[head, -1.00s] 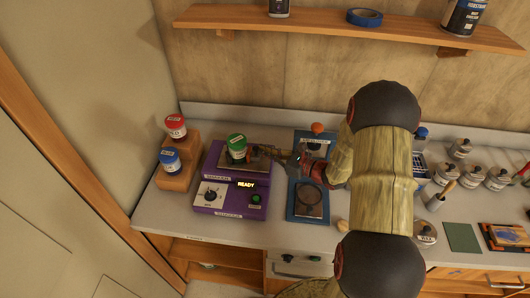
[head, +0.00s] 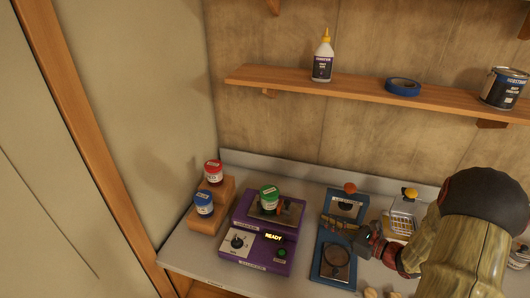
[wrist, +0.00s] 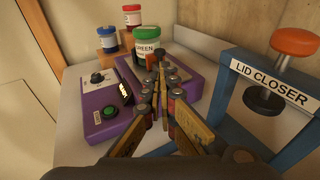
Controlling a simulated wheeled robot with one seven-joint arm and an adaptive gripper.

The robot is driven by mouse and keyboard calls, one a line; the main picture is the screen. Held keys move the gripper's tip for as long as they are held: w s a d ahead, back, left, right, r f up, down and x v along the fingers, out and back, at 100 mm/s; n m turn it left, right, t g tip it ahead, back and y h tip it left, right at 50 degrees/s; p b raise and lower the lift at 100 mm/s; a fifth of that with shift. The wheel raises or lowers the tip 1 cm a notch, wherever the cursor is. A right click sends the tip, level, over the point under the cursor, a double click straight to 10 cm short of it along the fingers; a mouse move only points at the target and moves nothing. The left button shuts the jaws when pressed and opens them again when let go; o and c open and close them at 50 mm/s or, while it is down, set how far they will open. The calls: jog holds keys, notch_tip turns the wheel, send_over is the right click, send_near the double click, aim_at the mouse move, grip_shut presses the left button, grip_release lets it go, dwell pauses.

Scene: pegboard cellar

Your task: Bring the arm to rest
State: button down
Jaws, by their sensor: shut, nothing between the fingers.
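My gripper (head: 356,235) is shut and empty. In the head view it is over the blue lid closer (head: 332,262), right of the purple machine. The jar has a green lid in the head view (head: 269,198). The machine's display (head: 274,237) reads READY. My arm covers the right part of the bench in the head view.
A red-lidded jar (head: 213,172) and a blue-lidded jar (head: 203,204) stand on a stepped wooden block (head: 226,191) at left. The lid closer's orange knob (wrist: 296,41) rises at right in the wrist view. A shelf (head: 300,84) holds a bottle (head: 323,58), blue tape (head: 403,87) and a can (head: 503,88).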

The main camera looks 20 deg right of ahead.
jog(key=s+a+f+n+g+b, duration=0.1)
jog(key=s+a+n+g, duration=0.5)
jog(key=s+n, duration=0.2)
jog(key=s+a+f+n+g, duration=0.1)
jog(key=s+a+n+g, duration=0.5)
jog(key=s+n, duration=0.25)
jog(key=s+a+r+n+t+h+b, duration=0.1)
jog(key=s+a+r+n+h, duration=0.1)
jog(key=r+n, duration=0.5)
jog(key=s+a+r+n+t+h+b, duration=0.2)
jog(key=a+r+n+h, duration=0.2)
jog(key=r, duration=0.6)
jog(key=n+h, duration=0.1)
jog(key=n, duration=0.1)
jog(key=shift+s+a+n+t+h, duration=0.25)
jog(key=shift+a+n+t+h, duration=0.05)
jog(key=shift+a+n+h, duration=0.1)
